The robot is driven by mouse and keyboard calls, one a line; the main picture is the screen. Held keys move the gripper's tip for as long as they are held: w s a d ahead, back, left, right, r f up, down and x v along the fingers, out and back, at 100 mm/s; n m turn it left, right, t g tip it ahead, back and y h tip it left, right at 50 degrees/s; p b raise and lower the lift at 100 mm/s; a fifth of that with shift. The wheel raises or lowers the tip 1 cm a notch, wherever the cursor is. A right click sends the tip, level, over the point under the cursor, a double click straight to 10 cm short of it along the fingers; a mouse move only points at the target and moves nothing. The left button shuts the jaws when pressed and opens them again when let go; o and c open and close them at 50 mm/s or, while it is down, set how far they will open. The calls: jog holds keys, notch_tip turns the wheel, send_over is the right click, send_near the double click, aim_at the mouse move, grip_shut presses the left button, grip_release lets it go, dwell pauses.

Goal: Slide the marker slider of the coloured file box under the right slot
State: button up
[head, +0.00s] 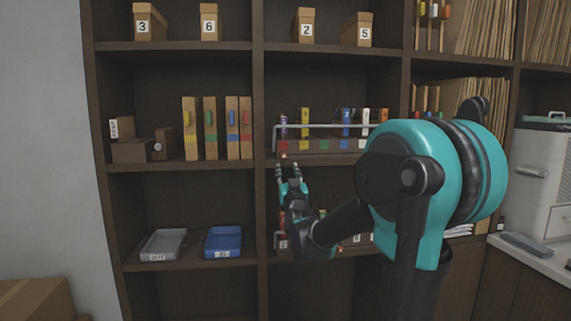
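The coloured file box (312,146) stands on the middle shelf, right of the upright divider. Its front has a row of coloured squares, red at the left end, then yellow, green and blue. Files with coloured labels stand in it behind a rail. A small reddish piece (283,156) shows at the lower left of its front; I cannot tell for sure whether it is the marker slider. My gripper (288,168) points up just below that piece, its two fingers apart with nothing seen between them. My arm hides the box's right end.
A second, numbered file box (283,243) stands on the lower shelf, partly behind my arm. Brown, colour-marked binders (217,128) stand left of the divider (259,150). A grey tray (163,245) and a blue tray (223,241) lie below them.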

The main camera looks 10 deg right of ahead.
jog(key=shift+v, duration=2.4)
jog(key=s+d+f+g, duration=0.1)
jog(key=s+f+g, duration=0.35)
jog(key=f, duration=0.55)
jog(key=s+f+g+y, duration=0.1)
jog(key=s+f+g, duration=0.4)
jog(key=f, duration=0.5)
jog(key=s+d+f+g, duration=0.1)
jog(key=s+f+g, duration=0.2)
jog(key=s+f, duration=0.6)
jog(key=s+d+f+g+h, duration=0.1)
jog(key=s+f+g, duration=0.4)
jog(key=s+f, duration=0.5)
jog(key=shift+s+d+f+g, duration=0.35)
jog(key=shift+s+d, duration=0.2)
jog(key=shift+s, duration=0.4)
jog(key=shift+r, duration=0.1)
